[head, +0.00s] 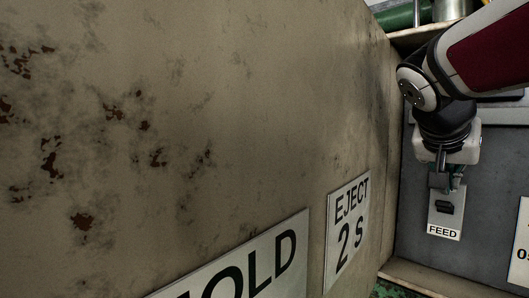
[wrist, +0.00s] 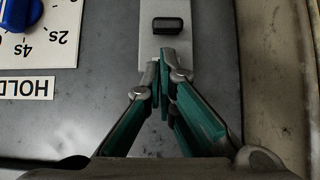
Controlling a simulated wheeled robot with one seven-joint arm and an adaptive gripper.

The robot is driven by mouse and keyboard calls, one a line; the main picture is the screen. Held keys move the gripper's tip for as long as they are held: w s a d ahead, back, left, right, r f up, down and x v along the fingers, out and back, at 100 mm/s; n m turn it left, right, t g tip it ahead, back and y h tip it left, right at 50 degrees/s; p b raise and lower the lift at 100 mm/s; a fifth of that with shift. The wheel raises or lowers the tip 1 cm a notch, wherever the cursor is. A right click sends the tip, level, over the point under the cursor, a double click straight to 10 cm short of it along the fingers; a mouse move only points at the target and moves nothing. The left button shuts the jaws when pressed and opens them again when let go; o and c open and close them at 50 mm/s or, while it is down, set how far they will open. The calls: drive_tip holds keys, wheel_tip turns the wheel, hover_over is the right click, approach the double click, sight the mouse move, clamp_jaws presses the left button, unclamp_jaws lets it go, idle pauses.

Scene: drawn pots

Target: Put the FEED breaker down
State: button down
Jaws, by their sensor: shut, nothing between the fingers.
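The FEED breaker (head: 445,222) is a light grey upright plate on the dark back panel, with a dark toggle (head: 443,207) and a white FEED label (head: 443,231) below it. In the wrist view the toggle (wrist: 165,24) shows near the top, on its pale plate (wrist: 180,45). I cannot tell whether the toggle is up or down. My gripper (head: 447,186) is shut and empty, just above the toggle in the head view. In the wrist view its fingertips (wrist: 163,58) are together over the plate, a little apart from the toggle in the picture.
A large rust-stained door or side wall (head: 190,130) fills the left of the head view, with HOLD and EJECT 2 S signs (head: 347,230). The wrist view shows a blue knob (wrist: 20,14) and a HOLD label (wrist: 27,86) left, and a beige cabinet edge (wrist: 275,70) right.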

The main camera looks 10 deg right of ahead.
drive_tip(key=shift+s+a+f, duration=0.1)
drive_tip(key=shift+a+f, duration=0.1)
drive_tip(key=shift+f, duration=0.15)
drive_tip(key=shift+f+b, duration=0.2)
drive_tip(key=shift+b, duration=0.8)
